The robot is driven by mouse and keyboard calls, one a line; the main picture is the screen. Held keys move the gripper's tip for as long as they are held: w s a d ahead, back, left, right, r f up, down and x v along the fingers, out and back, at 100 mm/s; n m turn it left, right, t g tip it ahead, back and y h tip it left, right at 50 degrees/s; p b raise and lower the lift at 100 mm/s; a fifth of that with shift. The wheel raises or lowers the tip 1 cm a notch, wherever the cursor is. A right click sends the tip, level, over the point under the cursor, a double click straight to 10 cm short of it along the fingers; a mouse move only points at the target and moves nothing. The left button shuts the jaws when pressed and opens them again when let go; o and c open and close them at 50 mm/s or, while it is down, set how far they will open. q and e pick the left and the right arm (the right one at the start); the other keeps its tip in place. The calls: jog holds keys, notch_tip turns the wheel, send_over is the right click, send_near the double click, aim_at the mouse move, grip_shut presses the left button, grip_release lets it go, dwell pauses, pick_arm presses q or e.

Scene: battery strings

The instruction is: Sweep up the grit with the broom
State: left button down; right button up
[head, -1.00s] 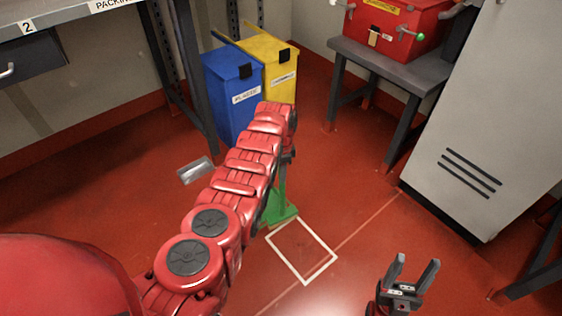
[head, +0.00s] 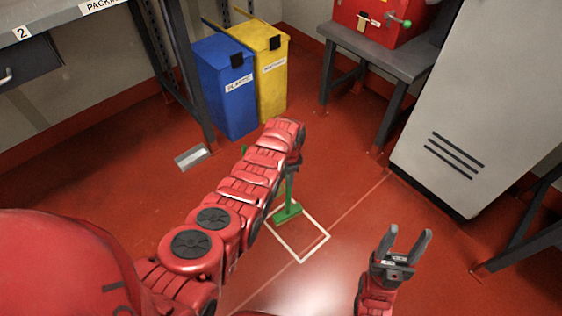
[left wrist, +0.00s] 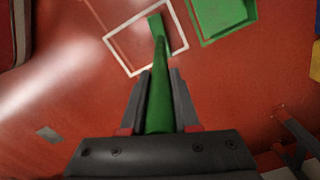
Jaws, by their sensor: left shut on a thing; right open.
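The green broom (head: 288,190) is upright, its head low at the upper corner of a white square outline (head: 315,250) on the red floor. My left gripper (left wrist: 160,72) is shut on the broom's green handle (left wrist: 160,100). In the head view my arm hides most of the grip. In the left wrist view the broom head (left wrist: 155,24) lies over the square's edge. I cannot make out grit clearly. A flat green thing, perhaps a dustpan (left wrist: 222,14), lies beside the square. My right gripper (head: 406,245) is open and empty above the floor.
A blue bin (head: 228,105) and a yellow bin (head: 272,85) stand at the back. A grey cabinet (head: 450,100) and a bench with a red box (head: 375,22) are on the right. A small grey plate (head: 191,157) lies left of my arm.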

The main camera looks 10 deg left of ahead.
pick_arm(q)
jog(key=s+d+p, duration=0.8)
jog(key=s+d, duration=0.2)
jog(key=d, duration=0.4)
jog(key=shift+s+d+f, duration=0.3)
jog(key=shift+d, duration=0.05)
jog(key=shift+f+b, duration=0.5)
jog(key=shift+f, duration=0.1)
jog(key=shift+w+a, duration=0.1)
